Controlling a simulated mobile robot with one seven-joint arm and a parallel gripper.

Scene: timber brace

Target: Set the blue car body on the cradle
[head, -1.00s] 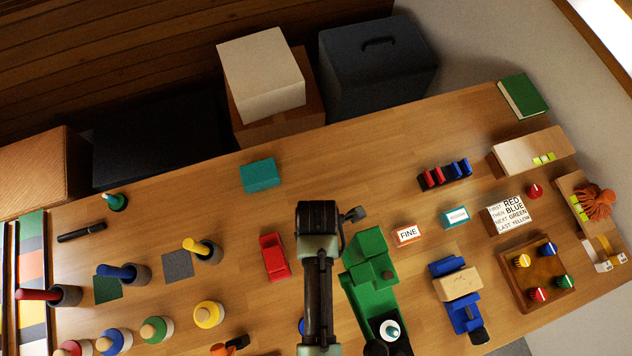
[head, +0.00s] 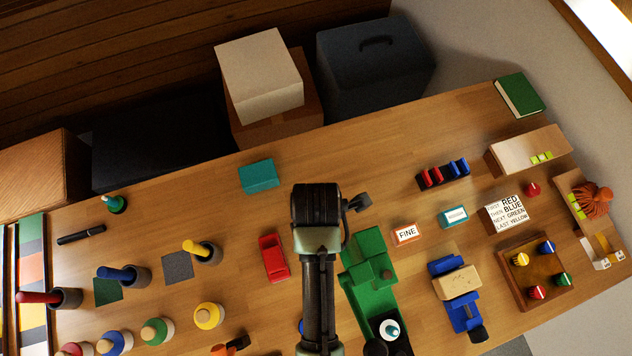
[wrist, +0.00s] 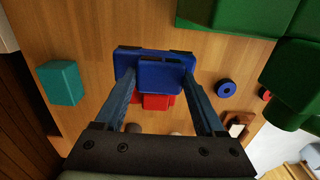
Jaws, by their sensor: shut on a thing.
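In the wrist view my gripper (wrist: 160,88) is shut on the blue car body (wrist: 152,60), with one finger on each side of it. A red car (wrist: 157,102) shows beyond and partly behind the blue body. In the head view my arm end stands between the red car (head: 273,257) and a green machine (head: 368,270). The fingers and the blue body are hidden there behind my wrist. I cannot tell for sure which thing is the cradle.
A teal block (head: 259,176) lies toward the back. The green machine (wrist: 250,15) is close on the right in the wrist view. A blue vise (head: 465,312) with a timber block (head: 457,283) stands to the right. Several coloured pegs and holders stand at left. The back-middle tabletop is clear.

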